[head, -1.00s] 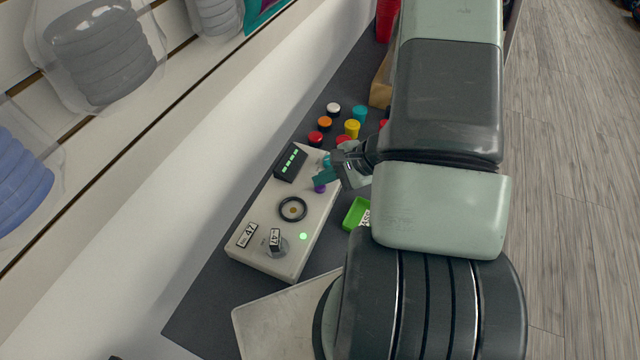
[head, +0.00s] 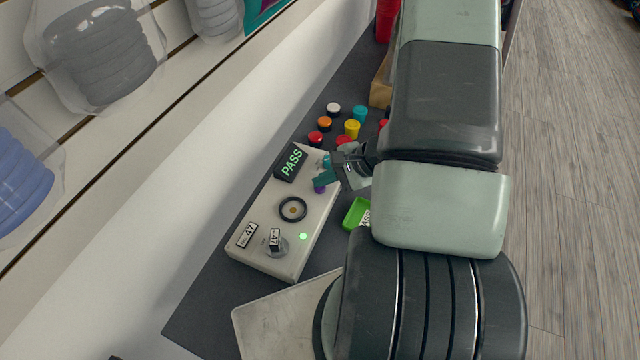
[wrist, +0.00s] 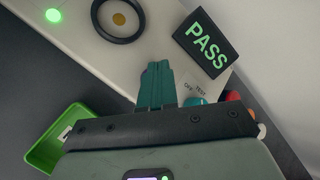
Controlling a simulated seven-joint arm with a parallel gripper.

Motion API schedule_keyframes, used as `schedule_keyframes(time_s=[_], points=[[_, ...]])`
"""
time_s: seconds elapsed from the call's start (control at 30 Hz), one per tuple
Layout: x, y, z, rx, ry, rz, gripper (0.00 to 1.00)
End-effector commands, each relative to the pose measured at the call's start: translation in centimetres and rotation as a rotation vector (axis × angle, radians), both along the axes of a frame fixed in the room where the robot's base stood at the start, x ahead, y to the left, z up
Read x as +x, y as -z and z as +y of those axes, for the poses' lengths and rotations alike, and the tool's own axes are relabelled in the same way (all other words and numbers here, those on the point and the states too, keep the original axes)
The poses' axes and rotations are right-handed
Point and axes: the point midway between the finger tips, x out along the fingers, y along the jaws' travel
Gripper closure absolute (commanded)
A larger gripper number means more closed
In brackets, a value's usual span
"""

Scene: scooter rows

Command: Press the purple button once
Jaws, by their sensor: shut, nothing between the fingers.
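The purple button (head: 319,189) is on the pale control box (head: 262,225), at its right edge in the head view. My gripper (head: 321,181) is shut and empty, its teal fingers right over the button and partly covering it. I cannot tell whether they touch.
The box also carries a black ring (head: 293,209), a lit green lamp (head: 303,236) and a knob (head: 279,246). A green tray (head: 351,211) lies beside it. Several coloured caps stand behind, including a yellow one (head: 352,129). A wall bounds the left.

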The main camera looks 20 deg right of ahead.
Motion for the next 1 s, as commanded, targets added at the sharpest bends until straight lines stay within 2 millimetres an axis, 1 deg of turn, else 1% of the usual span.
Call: schedule_keyframes(time_s=[0.3, 0.67, 1.0], points=[[0.0, -1.5, 0.0, -0.001, 0.000, -0.001, 1.00], [0.0, -1.8, 0.0, 0.000, -0.001, -0.001, 1.00], [0.0, -5.1, 0.0, -0.002, -0.001, -0.003, 1.00]])
